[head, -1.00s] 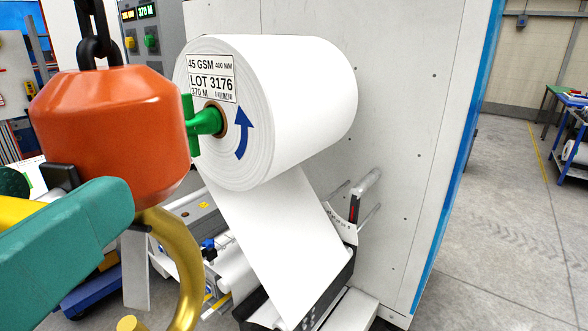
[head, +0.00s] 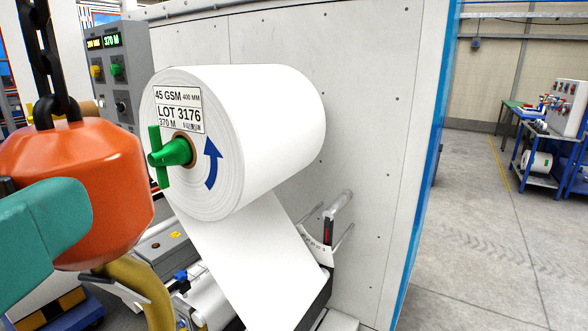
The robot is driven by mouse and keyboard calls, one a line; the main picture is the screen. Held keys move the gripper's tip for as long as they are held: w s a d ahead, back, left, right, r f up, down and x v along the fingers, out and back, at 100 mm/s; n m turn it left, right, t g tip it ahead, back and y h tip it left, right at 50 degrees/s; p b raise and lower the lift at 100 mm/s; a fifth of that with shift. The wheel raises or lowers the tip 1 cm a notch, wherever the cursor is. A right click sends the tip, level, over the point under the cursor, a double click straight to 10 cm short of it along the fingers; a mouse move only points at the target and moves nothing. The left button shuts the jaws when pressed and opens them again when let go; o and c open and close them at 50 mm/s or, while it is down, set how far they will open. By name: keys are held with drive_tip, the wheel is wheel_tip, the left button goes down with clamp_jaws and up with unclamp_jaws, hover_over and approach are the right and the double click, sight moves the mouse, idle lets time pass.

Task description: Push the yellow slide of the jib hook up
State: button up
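The jib hook hangs at the left of the head view. Its rounded orange block (head: 108,190) hangs from a dark chain (head: 45,65), and its yellow hook (head: 143,290) curves below, cut by the bottom edge. A thin grey latch piece (head: 120,284) lies across the hook's upper part. A teal part, seemingly of my gripper (head: 42,238), enters from the left edge and overlaps the block's lower left. I cannot tell whether it touches the block. Its fingertips are not clearly visible. I cannot make out the yellow slide; it is hidden or outside the picture.
A large white paper roll (head: 275,125) with a green handle (head: 172,153) is mounted on a pale machine wall (head: 370,120), just right of the block. A control box (head: 117,75) stands behind. Open floor (head: 470,255) lies at the right, with blue workbenches beyond.

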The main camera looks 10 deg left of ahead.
drive_tip(key=s+d+b, duration=0.1)
drive_tip(key=s+b, duration=0.2)
drive_tip(key=s, duration=0.7)
drive_tip(key=shift+s, duration=0.4)
idle(0.4)
